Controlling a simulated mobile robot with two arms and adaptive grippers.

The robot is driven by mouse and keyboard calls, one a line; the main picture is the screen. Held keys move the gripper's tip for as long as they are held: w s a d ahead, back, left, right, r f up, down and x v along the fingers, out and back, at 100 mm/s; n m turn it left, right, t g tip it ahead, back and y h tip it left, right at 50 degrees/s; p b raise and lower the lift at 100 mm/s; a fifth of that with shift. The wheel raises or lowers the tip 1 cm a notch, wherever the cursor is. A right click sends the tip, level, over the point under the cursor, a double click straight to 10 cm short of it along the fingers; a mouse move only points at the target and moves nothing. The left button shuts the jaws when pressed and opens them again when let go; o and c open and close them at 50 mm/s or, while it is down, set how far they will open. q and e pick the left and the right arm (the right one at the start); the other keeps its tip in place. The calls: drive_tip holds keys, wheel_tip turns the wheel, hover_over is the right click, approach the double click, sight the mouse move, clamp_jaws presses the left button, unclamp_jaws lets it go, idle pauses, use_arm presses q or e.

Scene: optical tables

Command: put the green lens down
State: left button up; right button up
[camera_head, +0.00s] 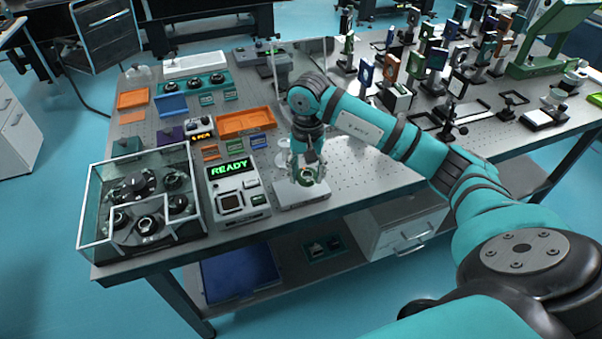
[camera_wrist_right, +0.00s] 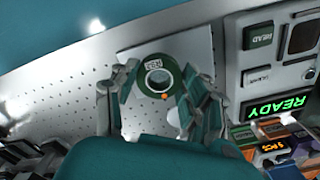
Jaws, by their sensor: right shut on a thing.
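The green lens (camera_head: 306,178) is a green ring with a dark round opening, at the front edge of the optical table. In the right wrist view the lens (camera_wrist_right: 174,75) has a small label and an orange dot. My right gripper (camera_head: 307,168) is shut on it, with fingers on both sides of the ring. A pale flat plate (camera_head: 302,195) lies right below it; in the wrist view the plate (camera_wrist_right: 195,33) shows behind the lens. I cannot tell whether the lens touches the plate. My left gripper is not in view.
Left of the lens stands a grey device (camera_head: 238,190) with a green READY display. A glass-walled case (camera_head: 92,220) with dark round parts is farther left. An orange tray (camera_head: 246,123) lies behind. Many mounted optics crowd the right rear. Perforated tabletop (camera_head: 365,165) right of the plate is clear.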

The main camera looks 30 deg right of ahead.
sight(301, 172)
drive_tip(key=shift+w+a, duration=0.25)
drive_tip(key=shift+w, duration=0.4)
wheel_tip(301, 172, down, 3)
drive_tip(key=shift+w+f+p, duration=0.1)
drive_tip(key=shift+w+p, duration=0.05)
drive_tip(key=shift+p, duration=0.7)
drive_tip(key=shift+f, duration=0.3)
drive_tip(key=shift+f+b, duration=0.15)
drive_tip(key=shift+b, duration=0.15)
drive_tip(key=o, duration=1.1)
drive_tip(key=shift+o, duration=0.2)
